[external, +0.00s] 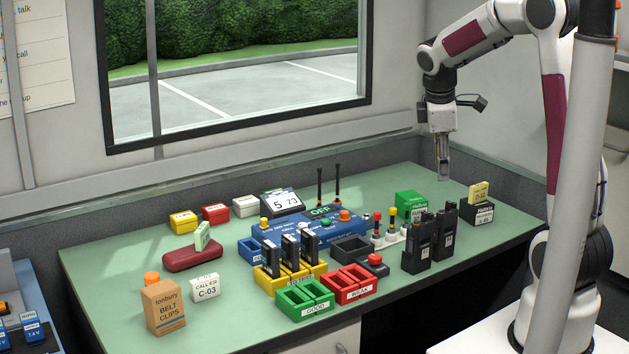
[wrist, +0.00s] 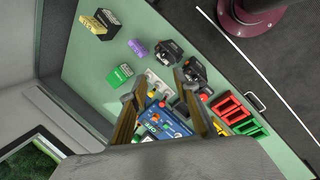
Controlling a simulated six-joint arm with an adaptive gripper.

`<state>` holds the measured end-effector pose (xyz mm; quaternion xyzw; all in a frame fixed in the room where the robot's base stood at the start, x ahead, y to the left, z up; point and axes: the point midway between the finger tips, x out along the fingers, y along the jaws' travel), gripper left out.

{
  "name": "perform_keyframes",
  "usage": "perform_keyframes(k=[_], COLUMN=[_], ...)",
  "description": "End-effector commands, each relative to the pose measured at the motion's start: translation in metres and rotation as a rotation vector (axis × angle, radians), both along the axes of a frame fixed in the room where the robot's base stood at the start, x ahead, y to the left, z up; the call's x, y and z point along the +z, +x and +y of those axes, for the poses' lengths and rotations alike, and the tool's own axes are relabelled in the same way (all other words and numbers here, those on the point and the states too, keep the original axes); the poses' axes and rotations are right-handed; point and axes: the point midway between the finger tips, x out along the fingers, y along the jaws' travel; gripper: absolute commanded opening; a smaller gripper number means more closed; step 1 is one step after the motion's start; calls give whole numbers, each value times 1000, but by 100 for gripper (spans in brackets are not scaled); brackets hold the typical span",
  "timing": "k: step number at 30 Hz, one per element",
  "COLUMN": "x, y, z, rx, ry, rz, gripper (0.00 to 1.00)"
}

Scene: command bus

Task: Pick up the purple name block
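The purple name block (wrist: 138,48) lies on the green desk in the wrist view, between the black block with a yellow block and the black radios. I cannot make it out in the external view; the radios may hide it. My gripper (external: 443,178) hangs in the air above the right part of the desk, fingers pointing down. In the wrist view my gripper (wrist: 158,86) has its two fingers spread apart with nothing held between them. The purple block lies beyond the fingertips, up and to the left in that view.
Two black radios (external: 418,243) stand near the desk's front edge. A green box (external: 410,203) and a black block (external: 477,213) with a yellow block (external: 479,191) are nearby. A blue console (external: 310,230) and coloured trays fill the middle.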

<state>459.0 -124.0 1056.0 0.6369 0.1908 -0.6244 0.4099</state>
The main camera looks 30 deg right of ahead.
Motion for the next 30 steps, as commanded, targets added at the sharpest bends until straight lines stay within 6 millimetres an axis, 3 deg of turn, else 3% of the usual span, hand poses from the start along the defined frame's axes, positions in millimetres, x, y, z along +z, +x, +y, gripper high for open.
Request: perform_keyframes(k=[18, 24, 30], x=[-89, -121, -142], y=[65, 79, 86], z=[-59, -77, -88], rx=[319, 419, 484], ry=[-107, -127, -139], rz=[240, 314, 360], gripper=[31, 31, 31])
